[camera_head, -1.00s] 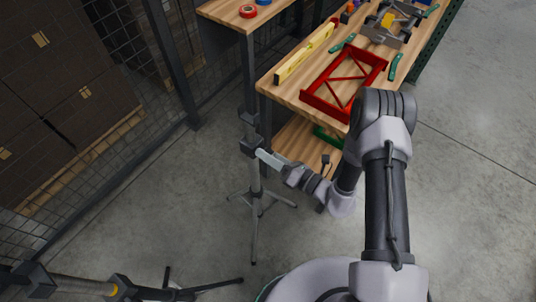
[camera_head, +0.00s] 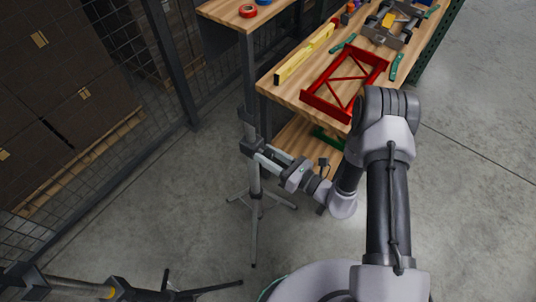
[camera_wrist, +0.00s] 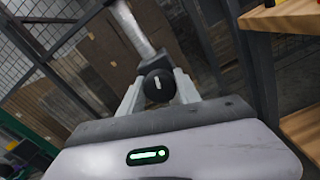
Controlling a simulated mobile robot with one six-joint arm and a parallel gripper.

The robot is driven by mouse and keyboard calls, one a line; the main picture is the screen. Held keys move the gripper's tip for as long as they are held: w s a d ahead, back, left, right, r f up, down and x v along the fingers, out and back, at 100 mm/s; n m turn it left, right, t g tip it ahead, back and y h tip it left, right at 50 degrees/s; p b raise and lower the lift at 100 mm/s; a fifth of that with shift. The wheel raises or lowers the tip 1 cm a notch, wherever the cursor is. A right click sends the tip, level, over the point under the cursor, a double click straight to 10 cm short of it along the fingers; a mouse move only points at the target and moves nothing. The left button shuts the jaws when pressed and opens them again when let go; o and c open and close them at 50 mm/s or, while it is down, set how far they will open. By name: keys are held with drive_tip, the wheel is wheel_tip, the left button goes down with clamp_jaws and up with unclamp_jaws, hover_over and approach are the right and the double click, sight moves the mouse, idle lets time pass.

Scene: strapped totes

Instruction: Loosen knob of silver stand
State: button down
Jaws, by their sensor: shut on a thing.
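The silver stand (camera_head: 254,210) is a tripod with a thin upright pole and spread legs, standing on the floor at the front left corner of the workbench. A black collar (camera_head: 251,146) sits high on its pole. The round black knob (camera_wrist: 158,87) with a white mark shows in the wrist view. My gripper (camera_head: 264,154) reaches it from the right in the head view. Its two fingers (camera_wrist: 158,92) are shut on the knob, one on each side. In the head view the knob is too small to make out between the fingertips.
The wooden workbench (camera_head: 275,77) stands behind, holding a red frame (camera_head: 343,86) and a yellow level (camera_head: 304,56). A mesh fence (camera_head: 178,62) is on the left. A second dark stand (camera_head: 118,291) is at bottom left. The floor on the right is clear.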

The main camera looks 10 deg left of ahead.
idle(0.3)
drive_tip(key=c, duration=0.9)
unclamp_jaws()
drive_tip(key=shift+o, duration=0.2)
drive_tip(key=p+v, duration=0.3)
drive_tip(key=v, duration=1.4)
drive_tip(key=shift+d, duration=0.2)
drive_tip(key=shift+s, duration=0.15)
